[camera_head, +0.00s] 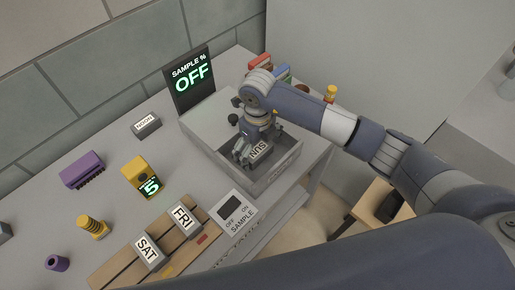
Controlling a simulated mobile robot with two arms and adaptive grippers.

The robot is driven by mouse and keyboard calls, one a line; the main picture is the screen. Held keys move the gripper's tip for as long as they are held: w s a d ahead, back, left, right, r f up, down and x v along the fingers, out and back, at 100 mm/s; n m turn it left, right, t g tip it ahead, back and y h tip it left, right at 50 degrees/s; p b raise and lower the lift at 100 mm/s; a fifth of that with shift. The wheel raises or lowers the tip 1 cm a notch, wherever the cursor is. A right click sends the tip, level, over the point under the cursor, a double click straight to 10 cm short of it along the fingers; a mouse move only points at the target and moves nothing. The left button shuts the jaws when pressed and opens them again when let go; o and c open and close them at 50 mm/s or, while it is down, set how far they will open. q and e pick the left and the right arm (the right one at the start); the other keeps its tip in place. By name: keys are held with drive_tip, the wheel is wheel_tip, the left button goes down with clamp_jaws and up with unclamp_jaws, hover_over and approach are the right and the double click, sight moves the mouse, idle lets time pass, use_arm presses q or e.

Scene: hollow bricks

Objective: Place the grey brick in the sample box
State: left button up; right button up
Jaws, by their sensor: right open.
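The sample box (275,183) is a grey open-topped box on the table. A grey brick labelled SUN (260,151) is inside it, tilted in the picture. My right gripper (249,149) reaches down into the box from above with its jaws open, right at the SUN brick. The fingers hide part of the brick, and I cannot tell whether they touch it. Grey bricks labelled SAT (149,251) and FRI (184,219) sit on a wooden rack (128,266). Another grey labelled brick (146,126) lies farther back. My left gripper is out of view.
A sign reading SAMPLE % OFF (190,79) stands behind the box. A SAMPLE switch panel (232,213) is in front. A purple brick (83,170), a yellow counter showing 5 (140,174) and a yellow bolt-like piece (93,227) stand left. Red, green and blue pieces are behind my right arm.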

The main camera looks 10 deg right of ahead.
sight(257, 150)
wheel_tip(257, 150, up, 12)
drive_tip(key=b, duration=0.2)
drive_tip(key=shift+b, duration=0.35)
drive_tip(key=shift+f, duration=0.2)
